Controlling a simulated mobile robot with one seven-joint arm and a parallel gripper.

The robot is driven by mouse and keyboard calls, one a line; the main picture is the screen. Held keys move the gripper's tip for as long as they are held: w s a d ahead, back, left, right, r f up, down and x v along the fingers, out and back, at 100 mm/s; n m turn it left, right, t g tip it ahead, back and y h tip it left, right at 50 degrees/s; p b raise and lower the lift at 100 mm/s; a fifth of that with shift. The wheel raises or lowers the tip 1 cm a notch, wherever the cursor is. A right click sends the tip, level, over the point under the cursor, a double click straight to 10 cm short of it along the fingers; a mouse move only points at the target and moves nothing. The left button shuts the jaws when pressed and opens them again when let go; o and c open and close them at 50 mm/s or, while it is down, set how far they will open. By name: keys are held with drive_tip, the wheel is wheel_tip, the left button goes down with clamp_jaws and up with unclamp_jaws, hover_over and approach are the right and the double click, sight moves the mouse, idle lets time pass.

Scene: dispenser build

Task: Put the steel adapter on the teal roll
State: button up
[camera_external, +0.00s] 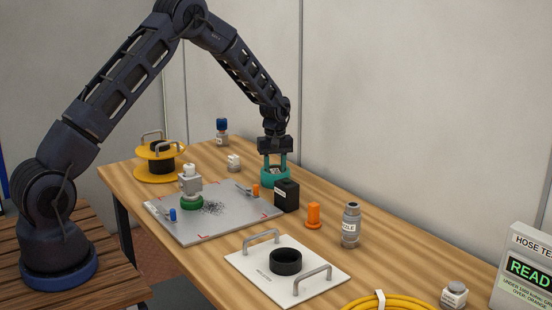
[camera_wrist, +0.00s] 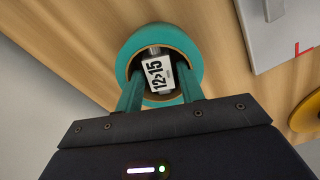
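The teal roll (camera_external: 270,183) lies flat on the wooden table; the wrist view shows it from above as a teal ring (camera_wrist: 194,50). The steel adapter (camera_wrist: 158,74), with a white label reading "12>15", shows within the ring's opening. My gripper (camera_external: 275,170) points down over the roll. In the wrist view its two teal fingers (camera_wrist: 160,85) stand on either side of the adapter, close to its sides. Contact between fingertips and adapter is not clear. How deep the adapter sits in the roll is hidden.
A black box (camera_external: 287,196) stands close beside the roll. A white board (camera_external: 255,262) carries a black ring.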

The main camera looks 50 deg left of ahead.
sight(275, 171)
wheel_tip(275, 171, up, 12)
drive_tip(key=s+d+r+m+t, duration=0.1)
drive_tip(key=s+d+r+m, duration=0.3)
drive_tip(key=s+r, duration=0.75)
drive_tip(key=s+d+r+m+t, duration=0.1)
drive_tip(key=s+d+r+m, duration=0.1)
drive_tip(key=s+d+r, duration=0.75)
drive_tip(key=s+d+r+m+t, duration=0.1)
drive_tip(key=s+d+m, duration=0.1)
drive_tip(key=s, duration=1.4)
drive_tip(key=s+d+r+m+t, duration=0.1)
drive_tip(key=s+m, duration=0.4)
drive_tip(key=s, duration=1.1)
drive_tip(key=shift+s+d+r+m+t, duration=0.35)
drive_tip(key=shift+d+r, duration=0.25)
drive_tip(key=shift+r, duration=0.15)
